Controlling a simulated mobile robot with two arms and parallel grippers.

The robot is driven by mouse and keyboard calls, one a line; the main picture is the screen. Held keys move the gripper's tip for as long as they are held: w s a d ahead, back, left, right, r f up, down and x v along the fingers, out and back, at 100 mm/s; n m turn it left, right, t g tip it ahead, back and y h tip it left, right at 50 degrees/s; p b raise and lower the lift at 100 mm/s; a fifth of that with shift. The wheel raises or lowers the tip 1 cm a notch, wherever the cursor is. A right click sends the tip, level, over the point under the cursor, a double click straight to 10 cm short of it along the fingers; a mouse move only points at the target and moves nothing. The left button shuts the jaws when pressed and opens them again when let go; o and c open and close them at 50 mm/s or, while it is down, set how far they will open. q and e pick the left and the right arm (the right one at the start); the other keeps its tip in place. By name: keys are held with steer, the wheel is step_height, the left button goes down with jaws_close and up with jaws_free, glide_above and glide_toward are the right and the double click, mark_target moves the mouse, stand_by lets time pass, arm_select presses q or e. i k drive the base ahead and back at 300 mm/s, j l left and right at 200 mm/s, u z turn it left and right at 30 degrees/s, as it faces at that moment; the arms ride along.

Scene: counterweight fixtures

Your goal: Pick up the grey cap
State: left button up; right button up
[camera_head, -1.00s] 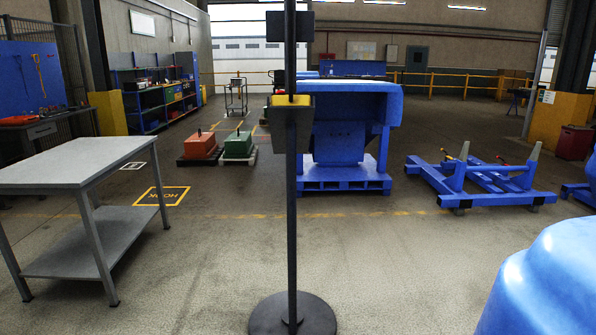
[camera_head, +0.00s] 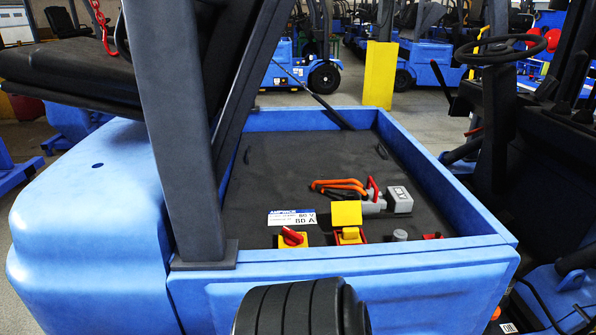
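A small round grey cap (camera_head: 400,235) sits on the dark top panel (camera_head: 270,180) inside the blue truck's open compartment, near its front rim. It stands just right of a yellow-and-red latch box with a raised yellow flap (camera_head: 347,215). A small red part (camera_head: 433,236) lies to its right. A grey connector block (camera_head: 399,199) with a red handle and orange cables (camera_head: 340,186) lies behind it. Neither of my grippers is in view.
A blue rim (camera_head: 340,258) surrounds the compartment. A dark post (camera_head: 180,130) rises at its left front corner. A red rotary switch (camera_head: 292,237) is left of the cap. A black ribbed round thing (camera_head: 290,308) stands before the front wall. A steering wheel (camera_head: 500,48) is at right.

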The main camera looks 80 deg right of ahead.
mark_target(399, 236)
steer(key=z, duration=3.4)
